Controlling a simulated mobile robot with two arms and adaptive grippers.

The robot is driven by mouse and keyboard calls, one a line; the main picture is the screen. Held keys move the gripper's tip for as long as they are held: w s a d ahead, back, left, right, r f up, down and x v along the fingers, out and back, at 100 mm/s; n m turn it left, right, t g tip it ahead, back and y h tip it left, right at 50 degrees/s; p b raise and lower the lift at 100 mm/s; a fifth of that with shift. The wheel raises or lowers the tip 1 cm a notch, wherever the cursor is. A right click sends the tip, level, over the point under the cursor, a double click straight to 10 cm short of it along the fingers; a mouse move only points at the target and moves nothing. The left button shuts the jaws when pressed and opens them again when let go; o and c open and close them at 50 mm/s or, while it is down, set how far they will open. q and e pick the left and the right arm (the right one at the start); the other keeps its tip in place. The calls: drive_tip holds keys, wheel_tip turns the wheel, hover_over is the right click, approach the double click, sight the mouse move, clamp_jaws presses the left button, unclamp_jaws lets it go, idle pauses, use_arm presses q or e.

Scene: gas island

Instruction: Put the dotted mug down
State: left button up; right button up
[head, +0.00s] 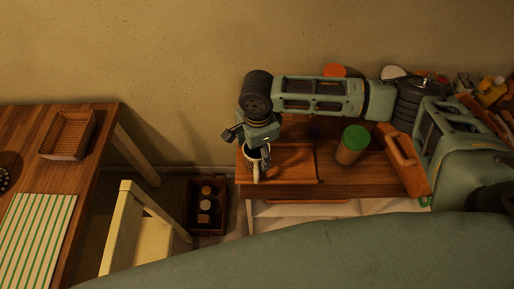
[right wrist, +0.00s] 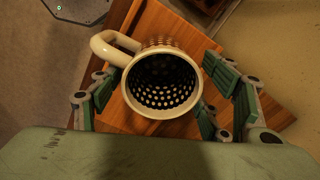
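The dotted mug (right wrist: 165,85) is cream, with dark and light dots inside and a cream handle at its upper left in the right wrist view. In the head view the mug (head: 256,168) is at the left end of a wooden board (head: 296,168), partly hidden by my right gripper (head: 250,148). My right gripper's fingers (right wrist: 160,92) stand on either side of the mug, with a gap on the left; the right fingers are close to or touching it. Wood shows beneath the mug; whether it bears the mug's weight is unclear. My left gripper is not in view.
A green-lidded jar (head: 352,145) and a wooden block-like holder (head: 403,160) stand to the right of the board. A crate with jars (head: 207,206) is below at left. A table with a basket (head: 68,135) and a chair (head: 135,235) are farther left.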

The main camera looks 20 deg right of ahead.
idle(0.3)
wheel_tip(320, 180, up, 12)
drive_tip(key=b, duration=0.2)
drive_tip(key=shift+r, duration=0.15)
